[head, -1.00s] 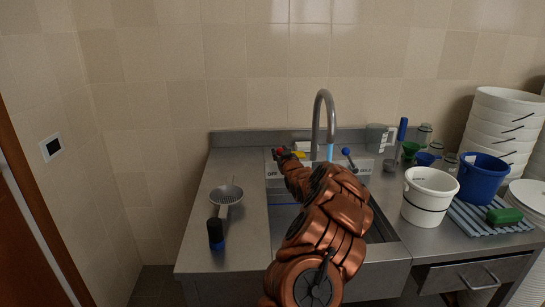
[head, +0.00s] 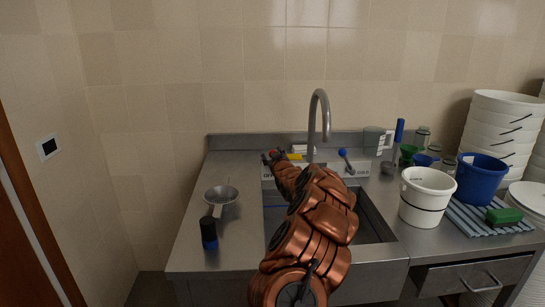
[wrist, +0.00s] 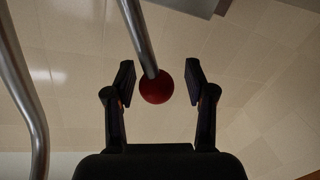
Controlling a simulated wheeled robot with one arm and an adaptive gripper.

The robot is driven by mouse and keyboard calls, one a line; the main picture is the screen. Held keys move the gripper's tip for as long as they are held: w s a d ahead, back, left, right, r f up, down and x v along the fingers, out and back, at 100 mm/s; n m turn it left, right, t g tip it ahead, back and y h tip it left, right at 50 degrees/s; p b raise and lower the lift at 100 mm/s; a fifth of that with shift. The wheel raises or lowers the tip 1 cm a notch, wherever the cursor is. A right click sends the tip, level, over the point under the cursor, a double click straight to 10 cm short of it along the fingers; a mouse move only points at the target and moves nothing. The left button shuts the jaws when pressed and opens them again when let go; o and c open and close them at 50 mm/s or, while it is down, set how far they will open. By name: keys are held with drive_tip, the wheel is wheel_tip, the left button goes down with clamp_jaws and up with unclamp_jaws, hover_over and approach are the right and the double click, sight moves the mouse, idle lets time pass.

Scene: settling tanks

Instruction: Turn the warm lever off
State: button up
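The warm lever shows in the wrist view as a metal rod ending in a red ball (wrist: 156,87). The ball lies between the two fingertips of my gripper (wrist: 163,80), with clear gaps on both sides. The fingers are open. In the head view my gripper (head: 269,157) is at the left of the white tap panel, close to the red knob (head: 274,152), and hides most of that lever. The blue-knobbed lever (head: 343,153) stands to the right. The curved tap (head: 319,93) rises between them, and no water stream shows below its spout.
My arm reaches over the steel sink (head: 372,220). A strainer (head: 221,196) lies on the left counter. A white bucket (head: 427,197), a blue bucket (head: 483,177) and a green sponge (head: 503,216) are on the right. Stacked white basins (head: 506,125) stand behind. The left counter is mostly clear.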

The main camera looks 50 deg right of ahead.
idle(0.3)
drive_tip(key=shift+v, duration=0.85)
drive_tip(key=v, duration=1)
drive_tip(key=shift+a, duration=0.15)
drive_tip(key=shift+s, duration=0.1)
